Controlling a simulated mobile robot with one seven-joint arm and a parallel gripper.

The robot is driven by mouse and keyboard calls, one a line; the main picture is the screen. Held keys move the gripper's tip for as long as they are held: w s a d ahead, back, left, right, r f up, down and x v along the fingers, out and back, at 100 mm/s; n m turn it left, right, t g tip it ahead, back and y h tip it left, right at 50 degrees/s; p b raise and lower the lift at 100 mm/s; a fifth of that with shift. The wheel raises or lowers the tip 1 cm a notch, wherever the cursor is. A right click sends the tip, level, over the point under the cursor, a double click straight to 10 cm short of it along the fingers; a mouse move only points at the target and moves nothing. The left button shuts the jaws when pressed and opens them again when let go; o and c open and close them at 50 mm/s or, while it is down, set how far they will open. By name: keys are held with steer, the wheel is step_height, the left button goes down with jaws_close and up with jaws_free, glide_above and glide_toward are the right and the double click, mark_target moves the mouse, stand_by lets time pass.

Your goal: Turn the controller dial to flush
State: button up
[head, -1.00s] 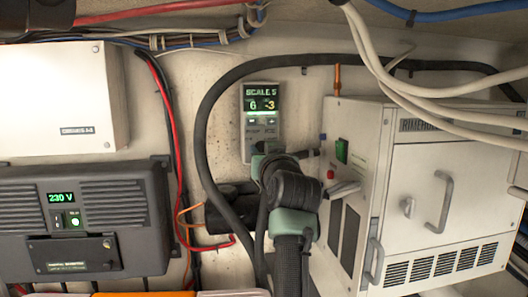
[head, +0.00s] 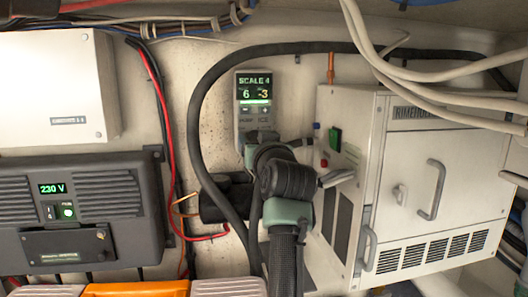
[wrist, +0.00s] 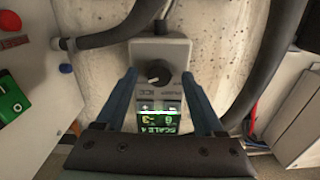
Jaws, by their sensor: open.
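The controller (head: 254,88) is a pale grey wall unit with a lit green screen reading "SCALE 4" above "6" and "-3". It appears upside down in the wrist view (wrist: 141,50). Its dial (wrist: 158,72) is a round black knob at the unit's lower end; my arm hides it in the head view. My gripper (wrist: 159,75) is open, with one blue finger on each side of the controller and the dial between the fingertips. Gaps show between the fingers and the knob. The dial's labels are too small to read.
A thick black hose (head: 204,110) loops around the controller. A white box unit (head: 414,165) with handles stands close on the right, with pale cables (head: 372,50) above it. A dark inverter (head: 107,205) reading "230 V" and a white cabinet (head: 50,88) are on the left.

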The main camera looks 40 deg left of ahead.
steer(key=b+v, duration=0.5)
steer(key=v, duration=0.7)
steer(key=shift+d, duration=0.15)
steer(key=shift+s+f, duration=0.1)
steer(key=shift+s, duration=0.05)
